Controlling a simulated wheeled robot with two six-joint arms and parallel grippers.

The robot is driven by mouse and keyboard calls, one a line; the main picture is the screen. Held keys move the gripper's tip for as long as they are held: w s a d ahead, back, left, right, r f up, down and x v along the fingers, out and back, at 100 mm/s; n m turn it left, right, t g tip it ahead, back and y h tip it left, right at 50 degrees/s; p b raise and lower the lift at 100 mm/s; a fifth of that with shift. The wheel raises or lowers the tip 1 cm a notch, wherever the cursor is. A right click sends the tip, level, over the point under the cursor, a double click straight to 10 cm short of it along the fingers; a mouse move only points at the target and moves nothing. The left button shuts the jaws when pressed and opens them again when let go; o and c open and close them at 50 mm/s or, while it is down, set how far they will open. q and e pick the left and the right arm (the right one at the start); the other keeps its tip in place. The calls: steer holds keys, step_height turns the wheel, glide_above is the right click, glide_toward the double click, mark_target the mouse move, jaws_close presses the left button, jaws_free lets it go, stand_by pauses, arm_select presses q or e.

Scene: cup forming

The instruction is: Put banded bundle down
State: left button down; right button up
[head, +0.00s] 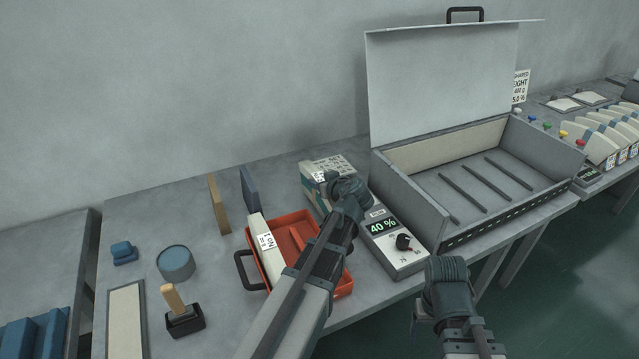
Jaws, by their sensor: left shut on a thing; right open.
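A pale block-like bundle (315,168) with printed marks on top and a teal band on its side stands at the back of the table. My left gripper (338,183) is at the bundle's near right side and shut on it. The wrist hides part of the bundle and the fingertips, and I cannot tell whether its underside touches the table (140,205). My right gripper (425,322) is open and empty, low in front of the table's edge.
An orange tray (340,288) holds a white labelled piece (266,250). A control box (390,240) reading 40 % stands right of the bundle, beside a grey case (420,205) with its lid raised. Two upright boards (219,205) stand left. Table is bare between boards and bundle.

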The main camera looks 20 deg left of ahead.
arm_select(q)
steer(key=shift+f, duration=0.2)
steer(key=shift+c, duration=2)
jaws_free()
steer(key=shift+r, duration=0.15)
